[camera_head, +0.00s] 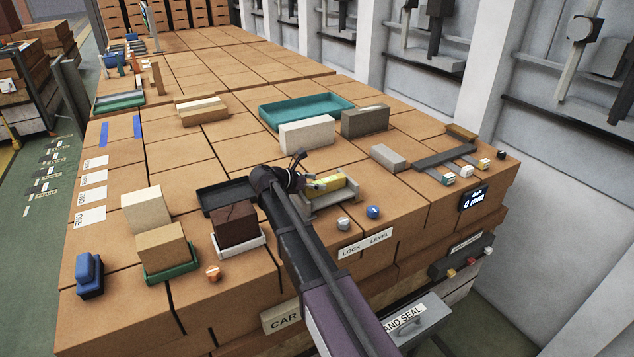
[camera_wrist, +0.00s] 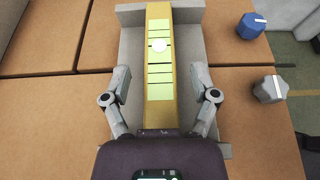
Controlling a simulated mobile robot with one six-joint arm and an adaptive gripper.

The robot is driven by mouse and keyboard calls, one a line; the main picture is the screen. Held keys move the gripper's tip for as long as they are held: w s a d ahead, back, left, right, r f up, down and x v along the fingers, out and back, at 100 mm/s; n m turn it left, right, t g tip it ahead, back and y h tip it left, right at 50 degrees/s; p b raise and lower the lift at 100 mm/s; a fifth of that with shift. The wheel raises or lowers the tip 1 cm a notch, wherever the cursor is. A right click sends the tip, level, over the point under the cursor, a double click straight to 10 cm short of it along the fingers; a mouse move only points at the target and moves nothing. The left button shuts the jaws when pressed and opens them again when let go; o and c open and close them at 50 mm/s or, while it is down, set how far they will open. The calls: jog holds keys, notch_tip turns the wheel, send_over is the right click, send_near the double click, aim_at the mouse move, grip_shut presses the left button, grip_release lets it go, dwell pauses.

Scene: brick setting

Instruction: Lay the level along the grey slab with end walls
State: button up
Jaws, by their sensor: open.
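The level is a yellow bar (camera_head: 333,182) with pale green windows. In the wrist view the level (camera_wrist: 159,82) runs lengthwise over the grey slab with end walls (camera_wrist: 132,50), with a white round spot near its middle. The slab (camera_head: 345,197) lies on the brick worktop in the head view. The level covers the middle of the far end wall; I cannot tell whether it rests on the slab or is raised. My gripper (camera_wrist: 159,75) is open, with one finger on each side of the level and gaps visible between. It also shows in the head view (camera_head: 313,184).
A blue knob (camera_head: 373,212) and a grey knob (camera_head: 344,224) stand just right of the slab, above a "LOCK LEVEL" label (camera_head: 365,244). A dark brick in a white tray (camera_head: 240,243) is to the left. White (camera_head: 307,134) and grey-brown (camera_head: 365,121) blocks stand behind.

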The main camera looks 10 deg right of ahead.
aim_at(310, 204)
jog(key=p+v, duration=0.4)
jog(key=v, duration=0.8)
jog(key=shift+r, duration=0.1)
dwell(0.4)
